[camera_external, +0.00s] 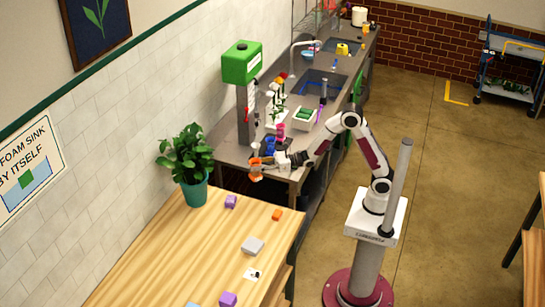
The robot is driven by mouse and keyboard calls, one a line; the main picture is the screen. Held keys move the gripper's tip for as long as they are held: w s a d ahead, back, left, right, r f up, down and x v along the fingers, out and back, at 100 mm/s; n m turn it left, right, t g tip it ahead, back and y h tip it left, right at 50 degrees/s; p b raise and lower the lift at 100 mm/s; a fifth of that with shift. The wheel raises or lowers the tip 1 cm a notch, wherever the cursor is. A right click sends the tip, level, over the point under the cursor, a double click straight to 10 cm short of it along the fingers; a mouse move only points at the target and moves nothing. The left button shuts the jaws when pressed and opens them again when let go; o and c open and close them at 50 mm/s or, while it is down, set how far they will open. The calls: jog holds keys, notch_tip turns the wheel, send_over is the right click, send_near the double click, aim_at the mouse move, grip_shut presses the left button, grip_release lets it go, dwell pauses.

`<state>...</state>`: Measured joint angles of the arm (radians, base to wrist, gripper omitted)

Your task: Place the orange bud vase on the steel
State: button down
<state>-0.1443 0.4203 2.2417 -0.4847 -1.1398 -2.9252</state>
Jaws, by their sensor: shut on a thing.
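The orange bud vase (256,168) is small in the picture, at the near end of the steel counter (228,149). My gripper (263,163) reaches in from the right and is shut on the vase. The fingers and vase overlap in this view, so the exact grip is hard to see. I cannot tell whether the vase's base touches the steel or is held a little above it.
Blue (270,145) and pink (280,130) vessels stand close behind my gripper. A white tray with green blocks (303,117) and a green-topped dispenser (242,62) are farther back. A potted plant (190,160) stands on the wooden table (170,245) at left.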

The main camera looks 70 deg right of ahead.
jog(key=s+d+r+m+t+h, duration=0.1)
jog(key=s+d+r+m+h, duration=0.2)
jog(key=d+r, duration=0.7)
jog(key=s+d+r+m+t+h, duration=0.2)
jog(key=s+d+r+h, duration=0.4)
jog(key=d, duration=1.1)
jog(key=s+r+m, duration=0.1)
jog(key=s+r, duration=0.2)
jog(key=r, duration=0.1)
jog(key=shift+s+m+h, duration=0.2)
jog(key=shift+m+h, duration=0.1)
jog(key=shift+h, duration=0.1)
jog(key=shift+d, duration=0.1)
jog(key=s+d+m+g+h, duration=0.2)
jog(key=s+d+m+h, duration=0.2)
jog(key=d, duration=0.8)
jog(key=s+d+m+g+h, duration=0.2)
jog(key=s+d+m+h, duration=0.2)
jog(key=d, duration=0.9)
jog(key=s+h, duration=0.3)
jog(key=shift+s+h, duration=0.3)
jog(key=shift+s, duration=0.1)
jog(key=shift+w, duration=0.1)
